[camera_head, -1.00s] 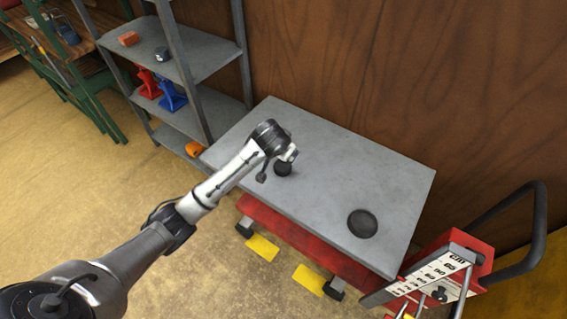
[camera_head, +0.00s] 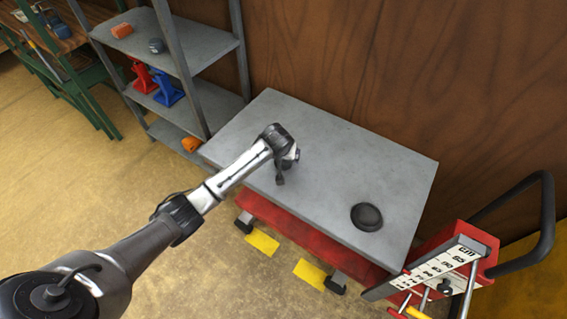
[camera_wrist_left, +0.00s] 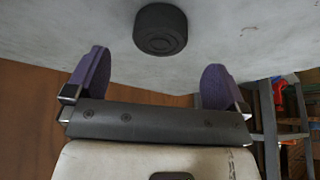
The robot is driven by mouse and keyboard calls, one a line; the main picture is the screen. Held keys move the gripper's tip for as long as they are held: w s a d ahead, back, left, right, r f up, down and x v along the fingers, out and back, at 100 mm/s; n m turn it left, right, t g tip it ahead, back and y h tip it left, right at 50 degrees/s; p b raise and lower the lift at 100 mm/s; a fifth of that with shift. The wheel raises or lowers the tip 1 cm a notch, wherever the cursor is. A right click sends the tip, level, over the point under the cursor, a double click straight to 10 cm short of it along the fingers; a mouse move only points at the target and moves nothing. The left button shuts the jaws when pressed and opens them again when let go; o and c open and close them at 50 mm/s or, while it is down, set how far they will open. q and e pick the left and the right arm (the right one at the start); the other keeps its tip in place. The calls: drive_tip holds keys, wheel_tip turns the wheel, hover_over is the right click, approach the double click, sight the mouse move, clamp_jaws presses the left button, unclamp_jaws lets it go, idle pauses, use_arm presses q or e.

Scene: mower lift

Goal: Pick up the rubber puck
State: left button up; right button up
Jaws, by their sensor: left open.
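The rubber puck (camera_wrist_left: 160,30) is a short black cylinder with a ringed face. In the left wrist view it sits on the grey tabletop (camera_wrist_left: 240,30), beyond the fingertips and roughly centred between them. My left gripper (camera_wrist_left: 157,60) has two purple-padded fingers spread wide, with nothing between them. In the head view my left gripper (camera_head: 289,160) is over the middle of the grey table (camera_head: 335,150) and hides the puck. My right gripper is not in view.
A wider black round disc (camera_head: 367,217) lies on the table's right part. A grey shelf unit (camera_head: 195,60) stands at the left, holding several small items. A red wheeled unit with a scale (camera_head: 440,268) and a black handle stands at the right. The far tabletop is clear.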

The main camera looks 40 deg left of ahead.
use_arm(q)
drive_tip(key=shift+w+a+f, duration=0.2)
drive_tip(key=shift+w+f, duration=0.1)
drive_tip(key=shift+f, duration=0.35)
drive_tip(key=b+x, duration=0.2)
drive_tip(key=x, duration=0.1)
drive_tip(key=shift+w+f, duration=0.1)
drive_tip(key=shift+x, duration=0.85)
drive_tip(key=c, duration=1.1)
